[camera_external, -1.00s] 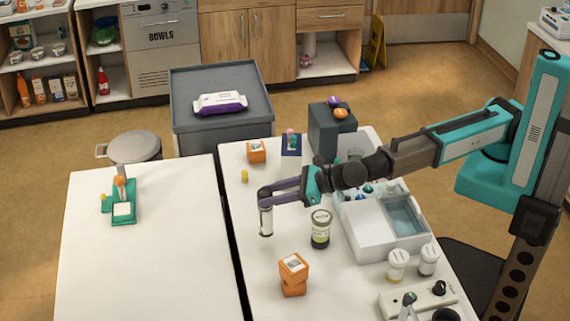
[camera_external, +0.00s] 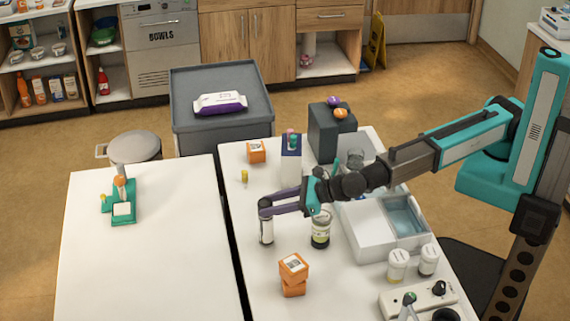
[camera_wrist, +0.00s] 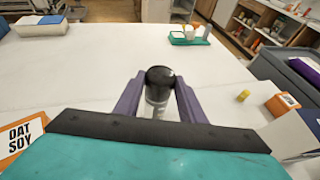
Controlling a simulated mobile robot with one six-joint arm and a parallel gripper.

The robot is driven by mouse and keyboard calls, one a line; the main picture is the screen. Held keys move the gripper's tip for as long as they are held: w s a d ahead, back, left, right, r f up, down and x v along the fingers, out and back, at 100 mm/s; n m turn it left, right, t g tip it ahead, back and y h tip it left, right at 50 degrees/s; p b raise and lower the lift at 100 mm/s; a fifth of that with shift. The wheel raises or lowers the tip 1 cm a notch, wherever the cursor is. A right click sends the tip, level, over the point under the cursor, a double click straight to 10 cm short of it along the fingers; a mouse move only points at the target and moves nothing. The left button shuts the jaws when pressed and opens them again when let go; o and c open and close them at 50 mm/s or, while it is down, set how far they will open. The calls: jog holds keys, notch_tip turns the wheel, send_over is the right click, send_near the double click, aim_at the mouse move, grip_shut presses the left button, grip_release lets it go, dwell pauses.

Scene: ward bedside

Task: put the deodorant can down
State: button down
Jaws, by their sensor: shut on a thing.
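The deodorant can (camera_external: 266,231) is a slim pale cylinder with a black cap. My gripper (camera_external: 264,208) is shut on its upper part, over the right-hand white table (camera_external: 240,165). The can hangs about upright, with its base at or just above the tabletop; I cannot tell if it touches. In the wrist view, the black cap (camera_wrist: 160,76) shows between my two purple fingers (camera_wrist: 160,98), and the lower body is partly hidden.
Stacked orange boxes (camera_external: 293,274) stand in front. A white divided tray (camera_external: 365,238) lies further right. A yellow item (camera_external: 244,177) stands behind. Table left of the can is narrow, then a gap.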

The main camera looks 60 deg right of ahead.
jog(key=shift+f, duration=0.1)
jog(key=c, duration=1.2)
grip_release()
jog(key=shift+o, duration=0.2)
jog(key=b+v, duration=0.2)
jog(key=v, duration=1)
